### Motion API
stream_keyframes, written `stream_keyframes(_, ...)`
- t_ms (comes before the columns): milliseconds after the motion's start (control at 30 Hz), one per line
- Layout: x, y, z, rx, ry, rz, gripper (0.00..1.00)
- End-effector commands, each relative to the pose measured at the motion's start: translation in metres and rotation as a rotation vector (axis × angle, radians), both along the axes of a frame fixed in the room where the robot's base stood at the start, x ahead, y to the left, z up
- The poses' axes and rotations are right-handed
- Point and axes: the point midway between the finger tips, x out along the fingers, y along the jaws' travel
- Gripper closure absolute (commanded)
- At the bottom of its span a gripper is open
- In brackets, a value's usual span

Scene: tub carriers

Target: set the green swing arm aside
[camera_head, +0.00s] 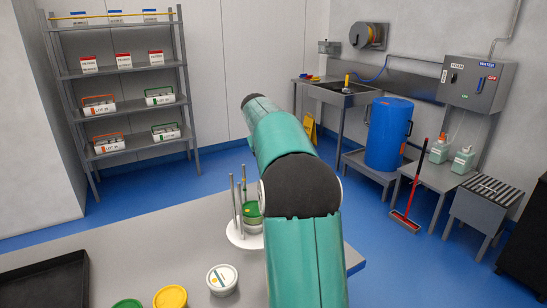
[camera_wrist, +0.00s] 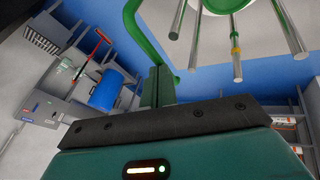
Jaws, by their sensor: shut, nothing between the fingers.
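The green swing arm (camera_wrist: 135,30) is a bent green tube at the top of the wrist view. It curves down to just behind my gripper's fingertips (camera_wrist: 158,72); I cannot tell whether they touch. The fingers are together with nothing between them. To the right in the wrist view is the carrier (camera_wrist: 205,8), with metal posts, one banded. In the head view the carrier's white base (camera_head: 236,237) stands on the table, with upright rods and a green-topped tub (camera_head: 251,211). My arm hides the gripper and the green swing arm there.
On the table (camera_head: 130,250) are a white-lidded tub (camera_head: 221,279), a yellow lid (camera_head: 170,297), a green lid (camera_head: 128,304) and a black tray (camera_head: 45,285). A shelf rack (camera_head: 120,70) stands behind on the left. A sink (camera_head: 345,88) and blue drum (camera_head: 388,133) stand on the right.

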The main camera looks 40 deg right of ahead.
Motion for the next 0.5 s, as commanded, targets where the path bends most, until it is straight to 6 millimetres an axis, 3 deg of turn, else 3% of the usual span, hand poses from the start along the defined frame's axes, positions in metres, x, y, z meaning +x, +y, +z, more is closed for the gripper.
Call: stream_keyframes(500,-0.0009,-0.0104,-0.0040,0.004,0.006,-0.176,1.00)
